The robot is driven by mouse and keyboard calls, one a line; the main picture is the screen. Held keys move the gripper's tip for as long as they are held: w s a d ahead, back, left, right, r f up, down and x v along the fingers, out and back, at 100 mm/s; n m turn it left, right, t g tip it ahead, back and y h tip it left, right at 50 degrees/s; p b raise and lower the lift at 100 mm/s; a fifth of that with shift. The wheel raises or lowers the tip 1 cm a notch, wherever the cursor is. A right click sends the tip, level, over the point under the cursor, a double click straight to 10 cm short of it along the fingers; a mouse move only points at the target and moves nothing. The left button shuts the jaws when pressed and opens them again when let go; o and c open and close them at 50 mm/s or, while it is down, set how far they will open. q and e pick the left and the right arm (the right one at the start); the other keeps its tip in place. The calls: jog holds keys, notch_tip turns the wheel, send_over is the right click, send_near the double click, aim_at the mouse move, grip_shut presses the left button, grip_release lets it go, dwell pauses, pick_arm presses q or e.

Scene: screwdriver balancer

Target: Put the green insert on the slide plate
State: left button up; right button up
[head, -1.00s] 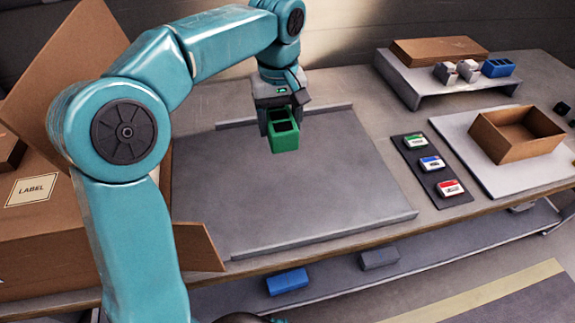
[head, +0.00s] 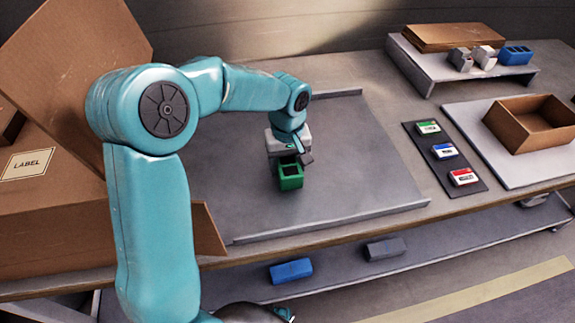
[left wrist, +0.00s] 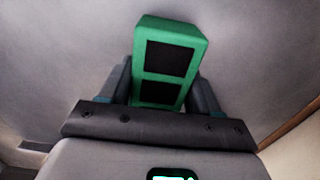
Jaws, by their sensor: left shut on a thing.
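The green insert (head: 291,178) is a small green block with two dark square openings. My left gripper (head: 289,160) is shut on it, low over the grey slide plate (head: 350,165). I cannot tell whether the insert touches the plate. In the left wrist view the insert (left wrist: 168,65) sits between the two fingers of my left gripper (left wrist: 160,92), its openings facing the camera. The slide plate has a raised strip along its back and front edges. My right gripper is not in view.
A large cardboard box (head: 70,240) stands at the left. A dark strip with green, blue and red labelled pieces (head: 445,152) lies to the right, beside a white board with an open brown box (head: 530,122). A grey riser (head: 425,72) stands behind. A blue block (head: 291,271) lies on the lower shelf.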

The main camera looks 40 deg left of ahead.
pick_arm(q)
jog(key=shift+f, duration=0.35)
jog(key=shift+f, duration=0.15)
jog(key=o, duration=1)
jog(key=shift+o, duration=0.2)
